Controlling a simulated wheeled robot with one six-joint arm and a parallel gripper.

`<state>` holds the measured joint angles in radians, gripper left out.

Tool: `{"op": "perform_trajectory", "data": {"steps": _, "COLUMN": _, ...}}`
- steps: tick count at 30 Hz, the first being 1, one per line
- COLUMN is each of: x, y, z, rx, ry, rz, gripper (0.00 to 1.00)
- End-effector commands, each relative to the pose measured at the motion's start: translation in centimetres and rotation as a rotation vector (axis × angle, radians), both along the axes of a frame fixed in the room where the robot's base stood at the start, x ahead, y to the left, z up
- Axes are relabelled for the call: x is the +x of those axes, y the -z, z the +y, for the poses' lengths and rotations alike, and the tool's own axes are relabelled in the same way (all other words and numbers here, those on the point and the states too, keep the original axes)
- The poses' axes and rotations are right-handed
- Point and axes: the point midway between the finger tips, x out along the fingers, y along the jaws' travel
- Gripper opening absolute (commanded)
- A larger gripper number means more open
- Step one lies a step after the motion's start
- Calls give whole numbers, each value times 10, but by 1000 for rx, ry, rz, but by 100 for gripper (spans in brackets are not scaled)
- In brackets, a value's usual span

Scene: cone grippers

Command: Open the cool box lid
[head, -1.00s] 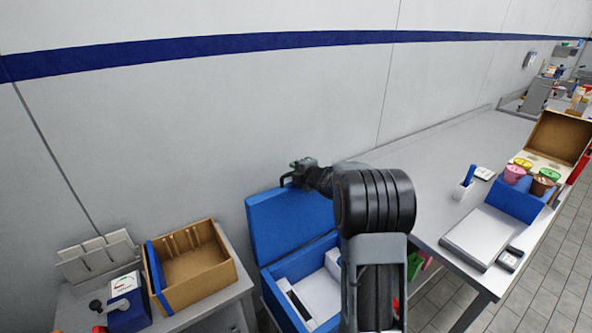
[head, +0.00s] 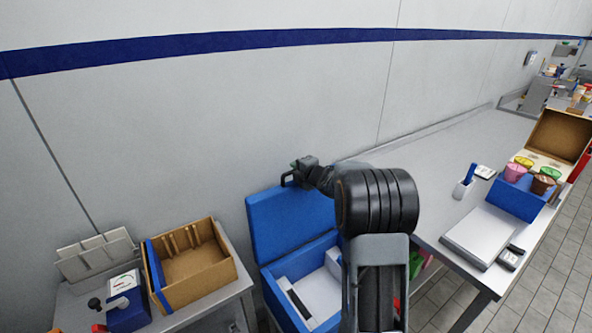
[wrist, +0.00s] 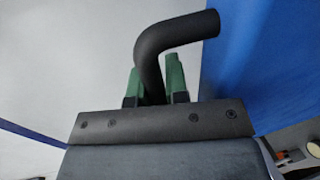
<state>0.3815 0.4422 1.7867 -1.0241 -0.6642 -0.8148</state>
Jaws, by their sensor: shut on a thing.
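The blue cool box (head: 275,300) stands between the two tables with its blue lid (head: 290,225) raised, upright or leaning back near the wall. White contents show inside the box. My gripper (head: 300,168) is at the top edge of the lid, on its dark handle (head: 286,180). In the wrist view, my green-tipped fingers (wrist: 160,82) are shut on the black bent handle (wrist: 180,35), beside the blue lid (wrist: 262,70). My arm hides the right side of the box.
A cardboard box (head: 195,270) and a white rack (head: 95,255) stand on the left table. The right table (head: 430,165) holds a white scale-like slab (head: 485,235) and a blue holder with colored cups (head: 518,197). The wall (head: 200,120) is close behind the lid.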

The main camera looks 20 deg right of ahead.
Motion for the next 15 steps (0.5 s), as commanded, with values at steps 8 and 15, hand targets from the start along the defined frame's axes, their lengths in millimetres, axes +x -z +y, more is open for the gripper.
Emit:
{"op": "perform_trajectory", "data": {"steps": 8, "x": -35, "y": 6, "z": -8, "rx": 19, "ry": 2, "rz": -105, "gripper": 0}}
{"op": "perform_trajectory", "data": {"steps": 15, "x": -52, "y": -1, "z": -10, "rx": 29, "ry": 0, "rz": -155, "gripper": 0}}
